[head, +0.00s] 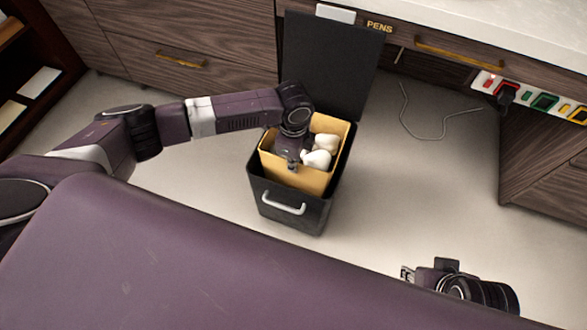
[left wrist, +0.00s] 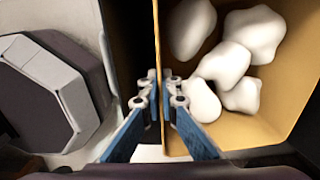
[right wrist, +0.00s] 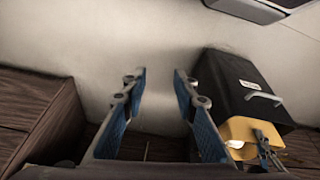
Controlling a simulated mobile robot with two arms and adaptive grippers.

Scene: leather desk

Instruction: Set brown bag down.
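The brown bag (head: 312,182) is an open-topped paper bag with several white lumps (head: 318,157) in it. It stands within the black bin (head: 290,212), and its upper part sticks out above the bin's rim. Whether its bottom touches the bin's floor is hidden. My left gripper (head: 293,164) is shut on one wall of the bag. In the left wrist view its fingers (left wrist: 162,88) pinch that thin wall (left wrist: 155,30) from both sides. My right gripper (right wrist: 160,78) is open and empty, apart from the bag. The bag also shows in the right wrist view (right wrist: 238,130).
The bin's dark lid (head: 325,60) stands open behind the bag. Wooden drawers (head: 180,50) and a desk marked PENS are behind. A power strip (head: 540,100) and a loose cable (head: 440,130) are at the right. The floor around the bin is clear.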

